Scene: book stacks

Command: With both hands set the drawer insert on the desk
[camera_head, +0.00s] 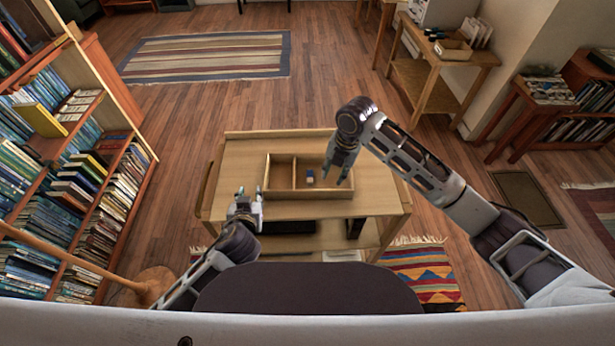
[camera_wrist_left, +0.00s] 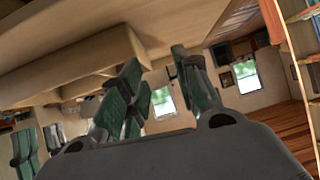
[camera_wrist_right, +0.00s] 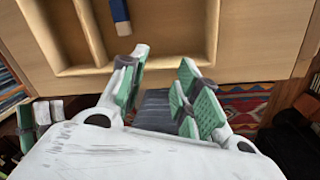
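The drawer insert (camera_head: 280,196) is a shallow light-wood tray with a divider, seen over the desk top (camera_head: 235,165). It looks level; I cannot tell any gap beneath it. It also shows in the right wrist view (camera_wrist_right: 190,57), with a blue and white block (camera_head: 310,176) inside. My left gripper (camera_head: 249,194) is open near the insert's front left corner. In the left wrist view its fingers (camera_wrist_left: 160,92) are apart with nothing between them. My right gripper (camera_head: 340,170) is above the insert's right end. Its fingers (camera_wrist_right: 165,92) are apart and empty in the right wrist view.
A bookshelf (camera_head: 75,190) stands at the left, with a round wooden stand base (camera_head: 154,284) near it. The desk has a lower shelf (camera_head: 320,237) holding dark items. A side table (camera_head: 425,85) stands at the back right. Desk top is clear left of the insert.

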